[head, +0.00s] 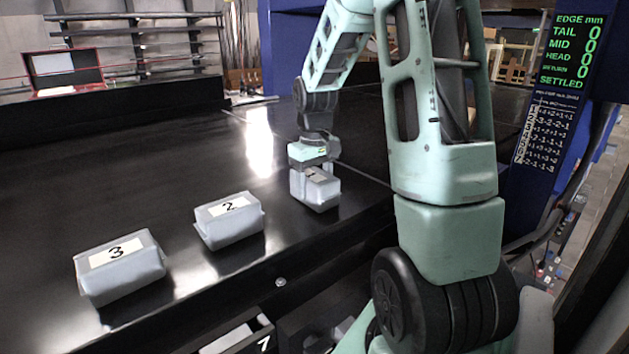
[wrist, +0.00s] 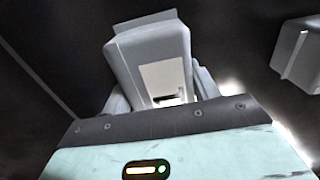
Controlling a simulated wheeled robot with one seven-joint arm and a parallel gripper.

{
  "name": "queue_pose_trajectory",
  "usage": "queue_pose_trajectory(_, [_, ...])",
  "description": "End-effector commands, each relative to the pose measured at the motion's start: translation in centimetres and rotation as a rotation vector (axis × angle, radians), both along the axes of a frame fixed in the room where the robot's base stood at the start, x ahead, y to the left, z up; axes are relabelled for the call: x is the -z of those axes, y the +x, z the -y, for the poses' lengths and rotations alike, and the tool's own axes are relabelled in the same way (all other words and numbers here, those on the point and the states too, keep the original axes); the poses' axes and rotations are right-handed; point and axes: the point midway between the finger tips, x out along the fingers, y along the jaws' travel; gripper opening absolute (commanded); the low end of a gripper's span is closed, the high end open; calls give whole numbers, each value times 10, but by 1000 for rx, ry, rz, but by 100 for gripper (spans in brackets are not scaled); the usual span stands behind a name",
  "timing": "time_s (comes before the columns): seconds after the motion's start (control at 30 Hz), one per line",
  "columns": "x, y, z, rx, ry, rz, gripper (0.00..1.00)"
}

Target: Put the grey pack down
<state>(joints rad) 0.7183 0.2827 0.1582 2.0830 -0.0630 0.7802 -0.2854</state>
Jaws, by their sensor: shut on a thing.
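A grey pack (head: 316,191) with a pale label is at the right end of a row of packs on the black conveyor. My gripper (head: 314,176) is shut on it from above, with a finger at each side. In the wrist view the held grey pack (wrist: 153,62) fills the space between the fingers (wrist: 158,95), and its label is partly cut off by the gripper body. The pack looks on or just above the belt; I cannot tell which.
Grey packs labelled 2 (head: 229,221) and 3 (head: 120,267) lie to the left on the belt (head: 190,175). Pack 2 appears at the wrist view's right edge (wrist: 302,55). A display (head: 572,50) reads zeros and SETTLED. The belt behind the packs is clear.

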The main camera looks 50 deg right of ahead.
Motion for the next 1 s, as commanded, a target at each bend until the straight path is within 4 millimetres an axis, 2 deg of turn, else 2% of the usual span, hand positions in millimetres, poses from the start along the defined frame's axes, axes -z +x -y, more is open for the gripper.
queue_pose_trajectory(0.3, [3,0,0,0,0,1,19])
queue_pose_trajectory(0.33, [3,0,0,0,0,0,68])
queue_pose_trajectory(0.4, [2,0,0,0,0,0,82])
queue_pose_trajectory(0.77, [-3,0,0,1,-1,2,82])
queue_pose_trajectory(0.87, [-15,1,1,0,-3,3,82])
queue_pose_trajectory(1.0, [-43,1,1,1,-5,6,82])
